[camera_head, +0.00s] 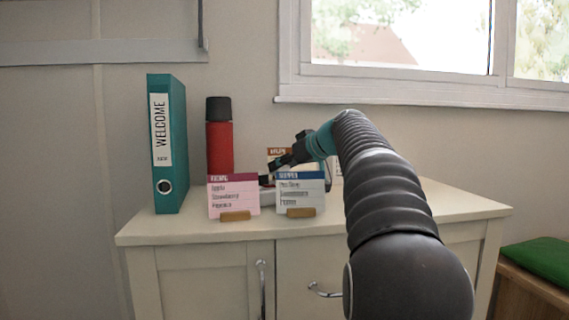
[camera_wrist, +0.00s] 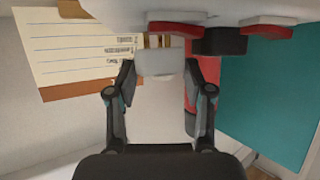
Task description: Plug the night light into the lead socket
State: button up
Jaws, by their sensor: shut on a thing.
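My gripper (camera_wrist: 160,82) is shut on a pale block, the night light (camera_wrist: 160,62), which sits between the fingertips in the wrist view. Small brownish, prong-like shapes show at its far end; I cannot tell whether they touch anything. In the head view my gripper (camera_head: 282,164) is low behind the two front cards, and the night light is hidden there. A pale block (camera_head: 264,181) shows in the gap between those cards. A white surface with red rounded pieces (camera_wrist: 178,28) lies beyond the night light in the wrist view. I cannot tell which part is the lead socket.
A pink-headed card (camera_head: 233,195) and a blue-headed card (camera_head: 300,190) stand at the cabinet top's front, with another card (camera_head: 278,153) behind. A red flask (camera_head: 219,145) and teal binder (camera_head: 170,150) stand left. The cabinet top (camera_head: 440,205) is clear at right.

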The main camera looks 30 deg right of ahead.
jog(key=shift+f, duration=0.8)
jog(key=o, duration=1.2)
jog(key=shift+o, duration=0.2)
jog(key=v, duration=1.2)
